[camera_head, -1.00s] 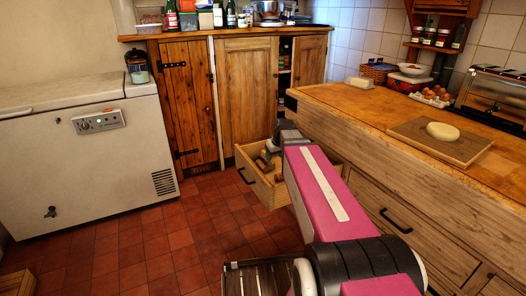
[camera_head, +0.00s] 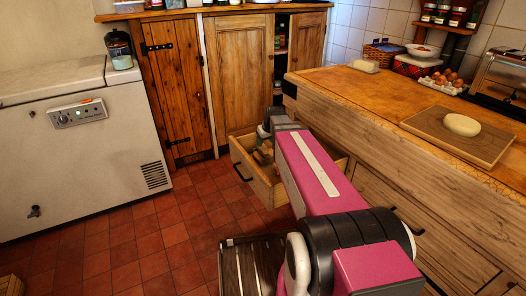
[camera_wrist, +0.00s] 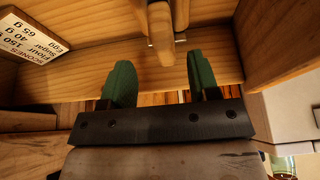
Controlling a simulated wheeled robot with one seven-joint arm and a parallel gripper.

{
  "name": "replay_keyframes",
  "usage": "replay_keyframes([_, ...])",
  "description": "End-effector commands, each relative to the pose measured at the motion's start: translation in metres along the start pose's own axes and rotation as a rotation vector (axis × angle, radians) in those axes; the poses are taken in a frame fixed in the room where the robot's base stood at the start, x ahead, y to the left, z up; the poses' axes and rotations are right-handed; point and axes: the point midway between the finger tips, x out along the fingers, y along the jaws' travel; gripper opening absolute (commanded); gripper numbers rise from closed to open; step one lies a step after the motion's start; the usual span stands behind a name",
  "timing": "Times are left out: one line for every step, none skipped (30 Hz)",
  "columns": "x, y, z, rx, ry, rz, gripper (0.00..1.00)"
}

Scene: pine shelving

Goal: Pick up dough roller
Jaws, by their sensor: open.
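My gripper (camera_wrist: 158,62) is open in the wrist view, its two green fingers apart with nothing between them. Beyond the fingertips, at the top edge, is a rounded wooden piece (camera_wrist: 160,28) with a metal-tipped end, possibly the dough roller's handle. A second thin wooden piece (camera_wrist: 181,15) lies beside it. They lie in an open wooden drawer (camera_wrist: 200,42). In the head view the drawer (camera_head: 262,187) is pulled out under the counter, with wooden items (camera_head: 263,152) inside. My arm reaches over it and hides part of its inside; the fingers cannot be made out there.
A recipe card (camera_wrist: 30,35) is at the upper left of the wrist view. The counter (camera_head: 350,95) runs along the right, with a board (camera_head: 485,147) and dough (camera_head: 462,124) on it. A cabinet (camera_head: 240,80) stands behind the drawer. Tiled floor (camera_head: 175,230) is clear to the left.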

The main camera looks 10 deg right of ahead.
Motion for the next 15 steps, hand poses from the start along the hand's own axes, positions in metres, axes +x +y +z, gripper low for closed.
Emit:
replay_keyframes([0.004,0.0,-0.001,0.0,0.0,0.0,0.55])
replay_keyframes([0.005,0.0,-0.001,0.0,0.0,0.0,0.55])
replay_keyframes([0.007,0.0,0.0,0.0,0.0,0.0,0.55])
replay_keyframes([0.008,-0.001,0.0,0.0,0.0,0.0,0.55])
replay_keyframes([0.01,-0.001,0.0,0.0,0.0,0.0,0.55])
replay_keyframes([0.013,-0.001,-0.001,0.0,-0.001,-0.001,0.55])
replay_keyframes([0.016,-0.002,-0.001,0.0,-0.001,-0.001,0.55])
replay_keyframes([0.019,-0.002,-0.001,0.0,-0.001,-0.001,0.55])
replay_keyframes([0.025,-0.003,-0.001,0.0,-0.001,-0.001,0.55])
replay_keyframes([0.029,-0.004,-0.001,0.0,-0.001,-0.001,0.55])
replay_keyframes([0.033,-0.004,-0.002,0.0,-0.001,-0.001,0.55])
replay_keyframes([0.039,-0.005,-0.002,0.0,-0.002,-0.001,0.55])
replay_keyframes([0.044,-0.005,-0.002,0.0,-0.002,-0.001,0.55])
replay_keyframes([0.048,-0.005,-0.002,0.0,-0.002,-0.001,0.55])
replay_keyframes([0.052,-0.005,-0.002,0.0,-0.001,0.0,0.55])
